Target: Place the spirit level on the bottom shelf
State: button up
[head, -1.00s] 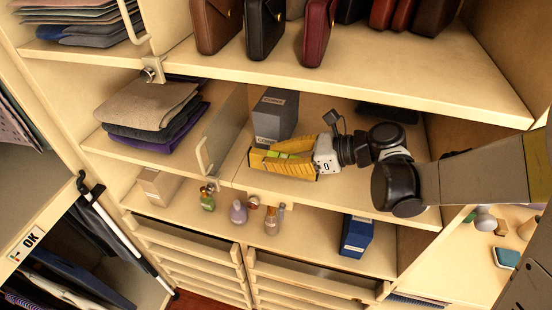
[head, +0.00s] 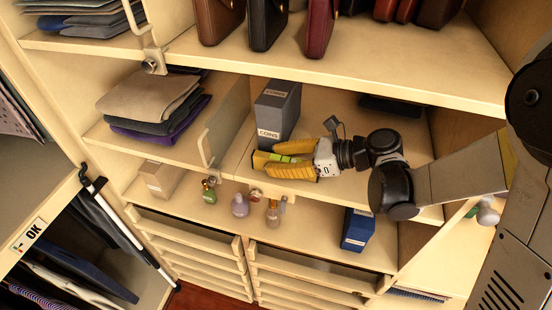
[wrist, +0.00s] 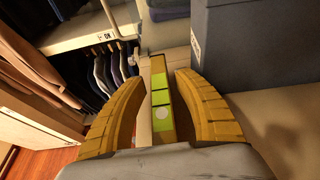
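The spirit level (head: 284,158), a yellow bar with bright green faces, is at the middle shelf (head: 330,120) near its front edge, in front of the grey COINS box. It also shows in the wrist view (wrist: 159,95), lengthwise between the two yellow fingers. My gripper (head: 268,156) reaches in from the right, its fingers on either side of the level. In the wrist view my gripper (wrist: 160,82) shows a gap between the level and at least the right finger. Whether the level rests on the shelf is hard to see. The bottom shelf (head: 320,222) is below, above the drawers.
The COINS box (head: 277,110) stands close behind the level. The bottom shelf holds several small bottles (head: 240,206), a cardboard box (head: 160,179) and a blue box (head: 357,231); bare room lies between bottles and blue box. A clear divider (head: 228,125) stands left of my gripper.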

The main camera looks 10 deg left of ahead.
jog(key=shift+r, duration=0.15)
jog(key=v, duration=1.2)
dwell(1.7)
